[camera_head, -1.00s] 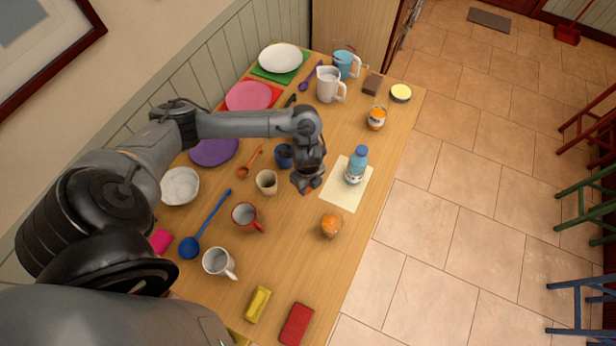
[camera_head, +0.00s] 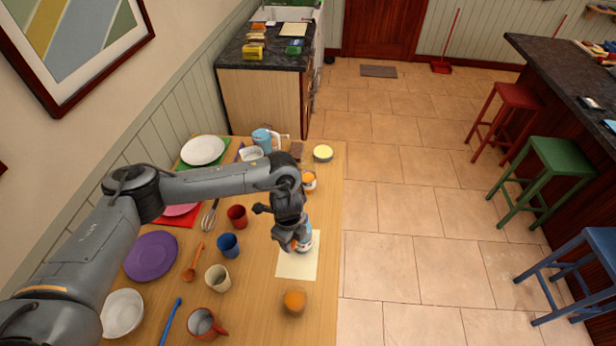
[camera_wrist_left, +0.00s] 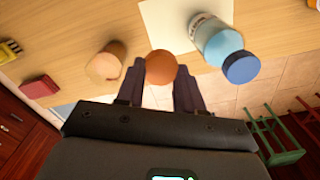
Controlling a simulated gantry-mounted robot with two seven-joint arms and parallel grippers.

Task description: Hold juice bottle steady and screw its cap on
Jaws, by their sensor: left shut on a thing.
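My left gripper (camera_head: 296,244) is over the sheet of paper on the table. In the left wrist view its fingers are shut on an orange round thing (camera_wrist_left: 160,67); I cannot tell whether this is the cap. A light blue bottle (camera_wrist_left: 211,36) with a blue cap (camera_wrist_left: 240,67) stands on the paper, beside the gripper. In the head view the gripper mostly hides that bottle (camera_head: 306,239). Which one is the juice bottle is unclear. My right gripper is not seen.
The pale paper (camera_head: 298,267) lies near the table's right edge. A labelled orange jar (camera_head: 309,181) stands farther back. Blue (camera_head: 228,245), beige (camera_head: 217,278) and red (camera_head: 207,323) cups stand left of the gripper. Open floor lies to the right.

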